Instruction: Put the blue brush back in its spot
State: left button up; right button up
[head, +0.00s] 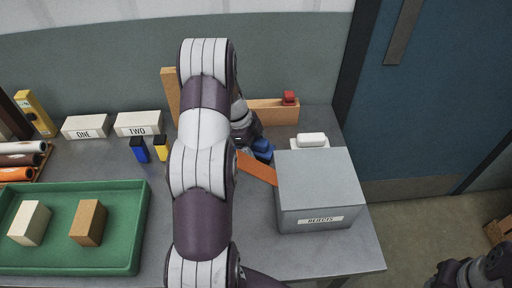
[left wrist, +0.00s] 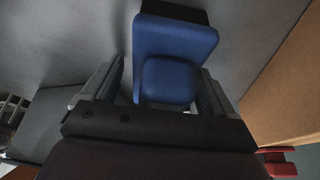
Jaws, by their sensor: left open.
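The blue brush (head: 263,149) is on the grey bench, left of the reject box and partly hidden by my left gripper (head: 249,139). In the left wrist view the blue brush (left wrist: 176,50) shows a wide blue body with a dark part at its far end. Its near block lies between the two fingers of my left gripper (left wrist: 160,85), which is open, with a gap at the fingers. A wooden rack (head: 268,112) stands behind, with a red item (head: 289,98) on it. My right gripper (head: 470,275) is at the bottom right, away from the bench; its jaws are unclear.
A grey box marked REJECTS (head: 322,190) stands close on the right, with an orange strip (head: 257,168) beside it. A white block (head: 311,139) lies behind the box. A green tray (head: 125,225), small blue and yellow items and labelled blocks are on the left.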

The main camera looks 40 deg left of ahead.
pick_arm(q)
jog(key=shift+r, duration=0.2)
jog(key=shift+a+r, duration=0.2)
jog(key=shift+r, duration=0.1)
jog(key=v, duration=0.4)
jog(key=shift+a+r, duration=0.15)
jog(key=shift+r, duration=0.15)
jog(key=p+v, duration=0.6)
jog(key=shift+d+r, duration=0.15)
jog(key=shift+d, duration=0.1)
jog(key=shift+a+r+p, duration=0.2)
jog(key=shift+a+p, duration=0.05)
jog(key=shift+p, duration=0.1)
jog(key=shift+f, duration=0.1)
